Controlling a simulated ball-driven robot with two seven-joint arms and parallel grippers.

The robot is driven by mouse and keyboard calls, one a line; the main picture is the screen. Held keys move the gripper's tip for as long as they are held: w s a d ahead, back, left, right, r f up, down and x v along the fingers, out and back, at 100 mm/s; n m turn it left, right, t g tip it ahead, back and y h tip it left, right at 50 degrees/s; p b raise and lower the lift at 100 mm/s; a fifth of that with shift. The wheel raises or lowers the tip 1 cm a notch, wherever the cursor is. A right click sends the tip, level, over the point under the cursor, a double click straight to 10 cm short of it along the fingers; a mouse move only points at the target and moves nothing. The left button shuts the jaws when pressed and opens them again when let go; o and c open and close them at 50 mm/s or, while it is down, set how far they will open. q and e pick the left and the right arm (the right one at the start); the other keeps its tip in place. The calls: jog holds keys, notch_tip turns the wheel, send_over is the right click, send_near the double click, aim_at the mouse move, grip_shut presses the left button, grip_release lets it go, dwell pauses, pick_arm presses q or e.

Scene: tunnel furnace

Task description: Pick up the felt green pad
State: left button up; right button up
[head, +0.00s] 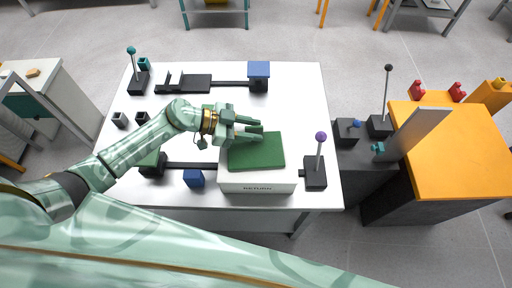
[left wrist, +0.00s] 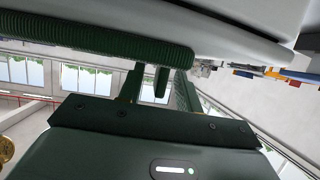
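The felt green pad (head: 258,153) lies flat on top of a white box (head: 258,183) with dark lettering on its front. My left gripper (head: 259,131) reaches in from the left, at the pad's far-left edge. Its two fingers are apart. In the left wrist view, the fingers (left wrist: 160,85) stand apart, and a dark green ribbed band (left wrist: 95,38), apparently the pad's edge, crosses in front of their tips. The white box (left wrist: 200,20) fills the top of that view. I cannot tell whether a finger touches the pad. My right gripper is not in view.
The white table (head: 300,90) carries a purple-knobbed lever (head: 316,172) right of the box, a blue block (head: 194,178) on its left and a blue-topped post (head: 259,76) behind. An orange-topped bench (head: 460,150) stands right. The table's back right is clear.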

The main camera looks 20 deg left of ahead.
pick_arm(q)
jog(key=shift+c, duration=0.3)
jog(key=shift+d, duration=0.1)
grip_shut()
jog(key=shift+r, duration=0.15)
